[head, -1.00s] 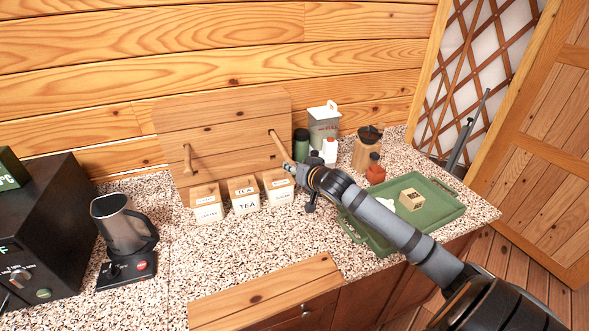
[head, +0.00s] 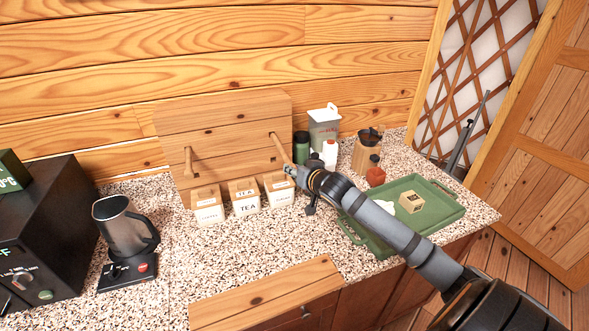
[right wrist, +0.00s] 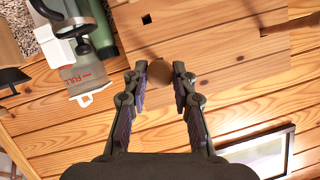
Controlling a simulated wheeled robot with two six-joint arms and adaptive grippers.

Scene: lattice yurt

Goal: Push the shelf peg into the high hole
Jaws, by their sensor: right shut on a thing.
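The shelf peg (head: 279,146) is a round wooden rod. My right gripper (head: 291,168) is shut on its near end, and its far end reaches to the upright plank board (head: 235,125) at the back of the counter. In the right wrist view the peg (right wrist: 160,73) shows end-on between the fingertips (right wrist: 160,80). It hides the board behind it, so I cannot tell whether its tip is in a hole. Dark holes show elsewhere on the board (right wrist: 215,60). A second peg (head: 188,160) sticks out of the board lower left. My left gripper is out of view.
Several labelled canisters (head: 244,207) stand just below the board, close to my right gripper. A green tray (head: 440,210) lies under my right arm. The counter's front middle is clear.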

